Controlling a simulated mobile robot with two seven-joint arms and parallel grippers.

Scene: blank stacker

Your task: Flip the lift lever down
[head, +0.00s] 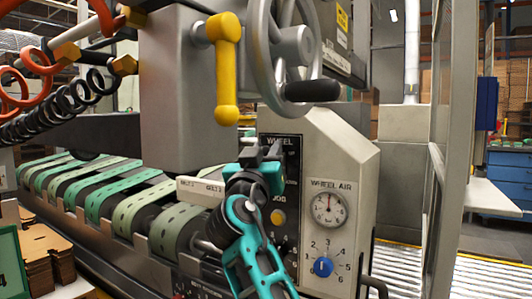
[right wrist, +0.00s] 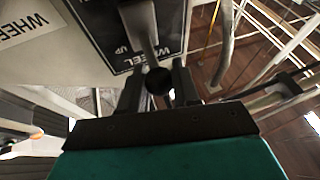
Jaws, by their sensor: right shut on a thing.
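The lift lever (right wrist: 147,32) shows in the right wrist view as a grey rod with a dark round knob. It stands in front of a black plate lettered "WHEEL UP" (right wrist: 143,58). My right gripper (right wrist: 158,85) is shut on the lever, with the knob between its two fingers. In the head view my right gripper (head: 262,155) is at the black "WHEEL" plate (head: 281,143) on the light grey control panel. There the gripper hides the lever, so its angle is hard to tell. My left gripper is not in view.
A yellow handle (head: 227,70) and a grey handwheel (head: 262,60) with a black grip hang above my right gripper. A wheel air gauge (head: 329,208) and blue knob (head: 323,267) sit right of it. Green belts (head: 120,200) run at left.

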